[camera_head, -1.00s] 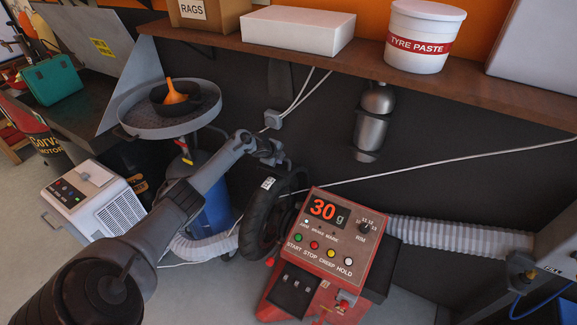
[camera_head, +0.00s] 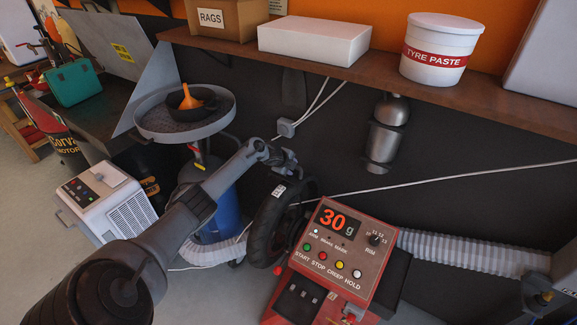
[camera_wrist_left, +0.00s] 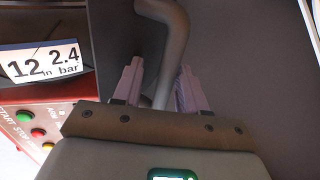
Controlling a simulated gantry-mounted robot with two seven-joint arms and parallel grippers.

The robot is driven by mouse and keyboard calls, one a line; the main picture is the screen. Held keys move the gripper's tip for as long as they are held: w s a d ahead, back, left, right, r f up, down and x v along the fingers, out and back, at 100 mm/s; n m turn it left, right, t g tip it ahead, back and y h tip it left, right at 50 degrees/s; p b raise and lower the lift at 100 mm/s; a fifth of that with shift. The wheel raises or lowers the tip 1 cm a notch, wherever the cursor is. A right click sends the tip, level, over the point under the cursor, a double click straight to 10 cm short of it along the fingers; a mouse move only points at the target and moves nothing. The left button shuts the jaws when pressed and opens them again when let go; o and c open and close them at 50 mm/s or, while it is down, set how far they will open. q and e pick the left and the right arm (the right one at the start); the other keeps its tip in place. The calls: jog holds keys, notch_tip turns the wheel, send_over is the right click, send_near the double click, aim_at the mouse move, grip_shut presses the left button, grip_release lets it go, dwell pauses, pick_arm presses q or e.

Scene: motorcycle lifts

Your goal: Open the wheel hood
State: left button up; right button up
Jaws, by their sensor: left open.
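The black wheel or its hood (camera_head: 270,225) stands upright behind the left side of the red balancing machine (camera_head: 335,255); I cannot clearly tell hood from tyre. A white label reading 12 in, 2.4 bar (camera_wrist_left: 42,62) is on it. My left gripper (camera_head: 284,158) is just above its top in the head view. In the left wrist view my left gripper (camera_wrist_left: 156,85) is open, with a dark curved bar (camera_wrist_left: 172,50) passing between its two fingers. I cannot tell whether the fingers touch the bar. My right gripper is not in view.
A wooden shelf (camera_head: 400,72) with boxes and a tyre paste tub (camera_head: 440,50) runs above. A drain pan (camera_head: 160,125) on a blue drum stands left of the wheel. A ribbed hose (camera_head: 450,250) leaves the machine to the right. A thin cable crosses the wall.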

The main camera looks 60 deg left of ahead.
pick_arm(q)
jog(key=shift+s+d+r, duration=0.1)
jog(key=shift+s+r, duration=0.15)
jog(key=shift+r, duration=0.15)
jog(key=p+v, duration=0.2)
jog(key=v, duration=0.7)
jog(key=shift+s+d+r+p, duration=0.2)
jog(key=shift+d+r+p, duration=0.05)
jog(key=shift+p, duration=0.05)
